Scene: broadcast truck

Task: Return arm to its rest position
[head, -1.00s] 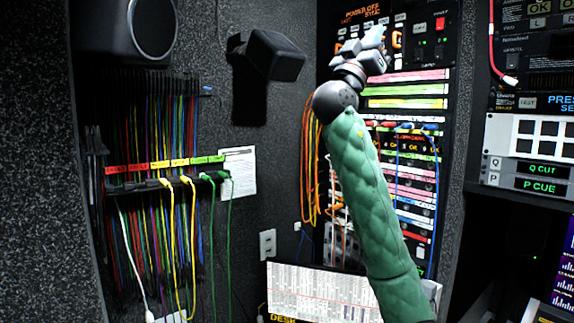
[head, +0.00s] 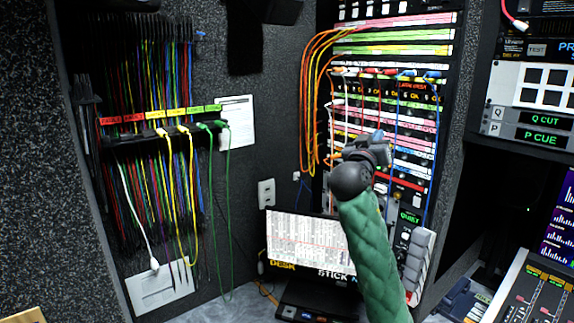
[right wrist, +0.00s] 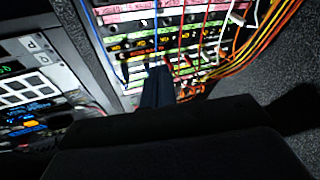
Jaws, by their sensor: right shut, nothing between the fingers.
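My right arm, in a green quilted sleeve, reaches up from the bottom of the head view. My right gripper (head: 380,143) is in front of the patch rack (head: 440,88), below the rack's upper striped rows. Its fingers are shut with nothing between them. In the right wrist view, the closed dark fingers (right wrist: 157,86) point toward the rack rows and cables. They appear apart from the rack, but the exact gap cannot be told. My left gripper is not in view.
Orange cables (head: 308,100) and blue cables hang over the rack. A monitor (head: 300,240) stands below, left of my arm. A wall of hanging patch cords (head: 150,130) is at the left. A control console (head: 530,290) is at the lower right. Open air lies left of my arm.

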